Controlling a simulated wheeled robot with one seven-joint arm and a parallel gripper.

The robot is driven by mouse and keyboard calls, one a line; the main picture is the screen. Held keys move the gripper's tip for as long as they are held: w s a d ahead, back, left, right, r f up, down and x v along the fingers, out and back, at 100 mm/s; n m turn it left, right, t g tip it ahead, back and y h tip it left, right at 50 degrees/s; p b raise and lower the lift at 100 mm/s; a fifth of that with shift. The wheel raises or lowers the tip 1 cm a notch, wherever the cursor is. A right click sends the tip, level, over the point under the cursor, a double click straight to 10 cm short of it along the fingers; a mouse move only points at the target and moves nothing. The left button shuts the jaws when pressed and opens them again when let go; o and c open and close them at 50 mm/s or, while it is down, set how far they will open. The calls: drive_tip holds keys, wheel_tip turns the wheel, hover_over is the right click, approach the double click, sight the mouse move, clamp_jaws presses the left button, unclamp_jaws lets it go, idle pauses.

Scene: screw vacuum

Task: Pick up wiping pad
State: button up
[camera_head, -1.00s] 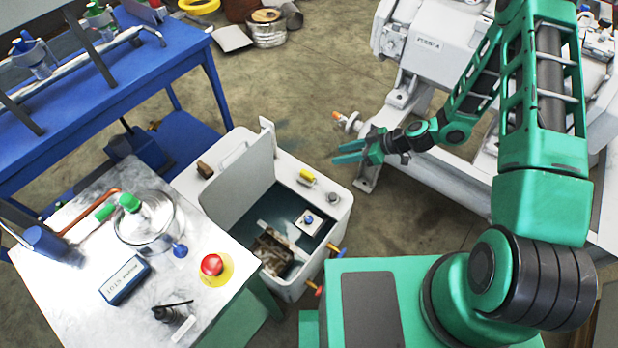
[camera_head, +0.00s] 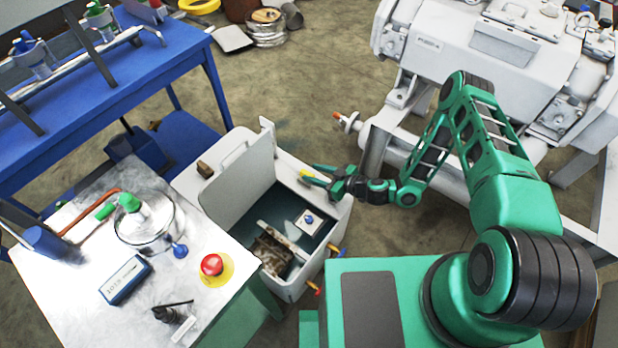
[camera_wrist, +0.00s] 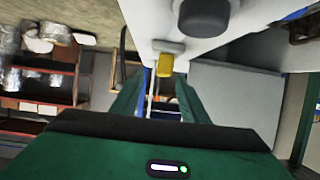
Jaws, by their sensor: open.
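No thing is plainly marked as the wiping pad. A white square pad with a blue knob (camera_head: 308,221) lies inside the open white tub (camera_head: 335,215), beside a brown, dirty-looking piece (camera_head: 272,250). A small brown block (camera_head: 205,169) sits on the tub's back left rim. I cannot tell which of these is the wiping pad. My gripper (camera_head: 315,175) is open and empty, over the tub's right rim near a yellow cylinder. That cylinder also shows in the wrist view (camera_wrist: 165,64), beyond my fingers (camera_wrist: 158,98). My gripper partly hides it in the head view.
The tub's raised lid (camera_head: 240,175) stands at its left. A metal-topped table (camera_head: 75,300) holds a glass vessel (camera_head: 150,225), a blue box (camera_head: 125,280) and a red button (camera_head: 212,265). A white machine (camera_head: 490,45) stands at the back right. Open floor (camera_head: 290,90) lies behind the tub.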

sight(300, 171)
drive_tip(key=x, duration=0.2)
drive_tip(key=shift+w+a+f, duration=0.1)
drive_tip(key=shift+a+f, duration=0.05)
drive_tip(key=shift+a, duration=0.05)
drive_tip(key=x, duration=0.3)
drive_tip(key=shift+a+f, duration=0.4)
drive_tip(key=shift+w+a+f, duration=0.25)
drive_tip(key=shift+w+a, duration=0.15)
drive_tip(key=shift+a, duration=0.1)
drive_tip(key=shift+c, duration=0.3)
clamp_jaws()
